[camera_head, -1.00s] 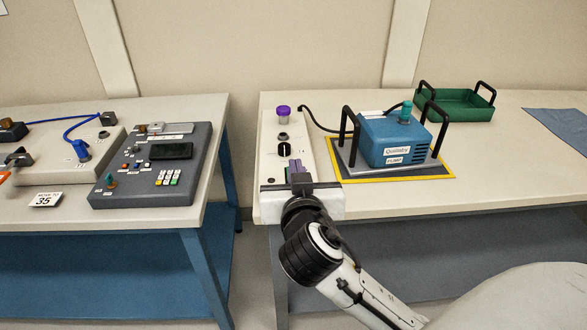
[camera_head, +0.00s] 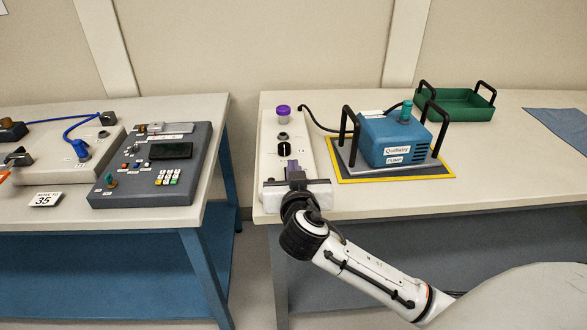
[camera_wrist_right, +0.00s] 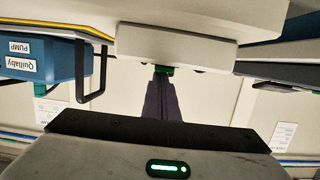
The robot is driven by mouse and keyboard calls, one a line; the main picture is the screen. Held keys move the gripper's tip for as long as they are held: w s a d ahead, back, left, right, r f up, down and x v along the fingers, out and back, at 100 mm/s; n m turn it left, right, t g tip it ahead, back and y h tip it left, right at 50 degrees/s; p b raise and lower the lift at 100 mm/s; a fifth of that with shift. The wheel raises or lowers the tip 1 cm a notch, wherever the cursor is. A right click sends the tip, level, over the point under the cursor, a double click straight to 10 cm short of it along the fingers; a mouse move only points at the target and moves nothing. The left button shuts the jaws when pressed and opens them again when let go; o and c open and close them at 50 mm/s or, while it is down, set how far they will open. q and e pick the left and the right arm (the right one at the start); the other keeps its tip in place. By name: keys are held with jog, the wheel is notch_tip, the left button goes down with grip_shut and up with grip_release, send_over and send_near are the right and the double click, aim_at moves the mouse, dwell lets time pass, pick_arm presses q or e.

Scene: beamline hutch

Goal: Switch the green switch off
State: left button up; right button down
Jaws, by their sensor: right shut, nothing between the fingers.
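My right gripper (camera_head: 292,164) is over the near end of a long white panel (camera_head: 300,128) on the right table. Its dark purple fingers are closed together with nothing between them. In the right wrist view the fingertips (camera_wrist_right: 163,80) are right at a small green part (camera_wrist_right: 163,70), which looks like the green switch, at the edge of the white panel (camera_wrist_right: 178,46). I cannot tell whether they touch it or which way it is set. In the head view the gripper hides it. My left gripper is not in view.
The panel also carries a purple-capped knob (camera_head: 283,111) and a black knob (camera_head: 284,148). Right of it stands a blue pump (camera_head: 392,140) with black handles on a yellow-edged mat. A green tray (camera_head: 458,103) is behind. A grey keypad console (camera_head: 150,180) sits on the left table.

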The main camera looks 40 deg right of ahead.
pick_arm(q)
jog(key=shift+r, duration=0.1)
